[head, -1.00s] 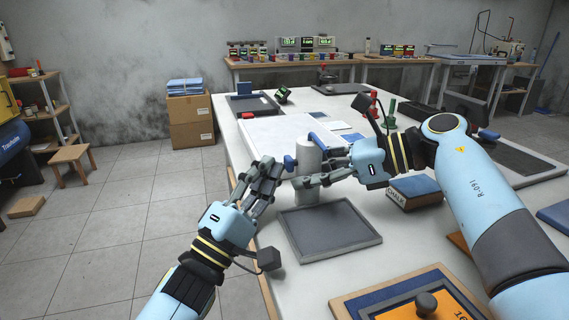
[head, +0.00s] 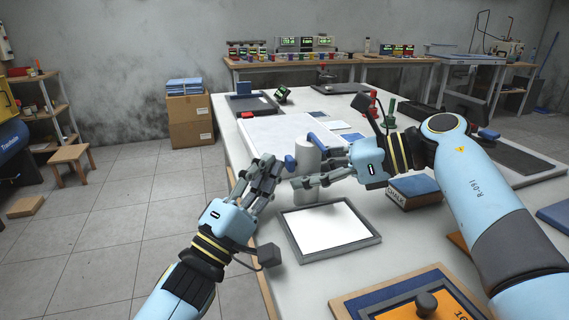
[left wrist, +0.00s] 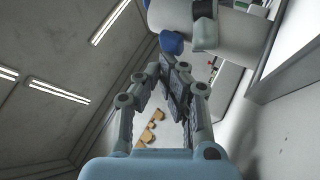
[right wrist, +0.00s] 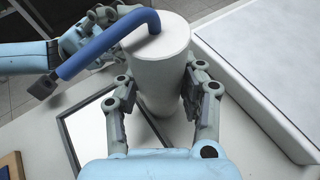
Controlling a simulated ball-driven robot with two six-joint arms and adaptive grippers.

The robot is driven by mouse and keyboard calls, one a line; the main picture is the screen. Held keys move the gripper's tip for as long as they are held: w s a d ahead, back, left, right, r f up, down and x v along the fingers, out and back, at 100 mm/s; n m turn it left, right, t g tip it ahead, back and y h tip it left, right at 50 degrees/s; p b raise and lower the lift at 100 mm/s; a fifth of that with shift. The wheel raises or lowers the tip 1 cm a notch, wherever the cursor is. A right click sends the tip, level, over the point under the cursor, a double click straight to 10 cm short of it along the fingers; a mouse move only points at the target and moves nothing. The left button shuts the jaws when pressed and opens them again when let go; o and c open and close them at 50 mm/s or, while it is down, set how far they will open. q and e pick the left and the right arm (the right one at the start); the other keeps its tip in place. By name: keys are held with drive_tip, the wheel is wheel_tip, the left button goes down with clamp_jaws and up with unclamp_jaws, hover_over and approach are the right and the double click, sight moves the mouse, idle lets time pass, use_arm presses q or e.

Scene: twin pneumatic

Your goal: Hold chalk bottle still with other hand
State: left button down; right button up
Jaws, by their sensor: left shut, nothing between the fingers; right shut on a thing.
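The chalk bottle (head: 308,155) is a pale grey upright cylinder with a bent blue tube (right wrist: 105,45) on its top. It stands behind the framed panel (head: 330,232). My right gripper (head: 312,172) is shut on the bottle's side; in the right wrist view the bottle sits between its fingers. In the left wrist view the bottle (left wrist: 240,35) and the blue tube end (left wrist: 172,42) are beyond the fingertips. Whether the fingers touch the tube is unclear.
A large white board (head: 275,133) lies behind the bottle. A blue box marked CHALK (head: 414,191) lies at right under my right arm. A brown-framed board with a knob (head: 426,302) is at the front. The table's left edge runs near my left gripper.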

use_arm(q)
drive_tip(key=shift+s+d+r, duration=0.15)
drive_tip(key=shift+d+r, duration=0.05)
drive_tip(key=shift+r, duration=0.05)
use_arm(e)
drive_tip(key=shift+d+f, duration=0.15)
drive_tip(key=shift+d, duration=0.05)
use_arm(q)
drive_tip(key=shift+s+a, duration=0.1)
drive_tip(key=shift+s+a+f, duration=0.1)
drive_tip(key=shift+s+a, duration=0.05)
drive_tip(key=shift+a, duration=0.2)
use_arm(e)
drive_tip(key=shift+a, duration=0.1)
use_arm(q)
drive_tip(key=a, duration=0.1)
drive_tip(key=s+a, duration=0.1)
drive_tip(key=a, duration=0.2)
drive_tip(key=shift+s, duration=0.4)
use_arm(e)
drive_tip(key=o, duration=1.3)
drive_tip(key=shift+o, duration=0.2)
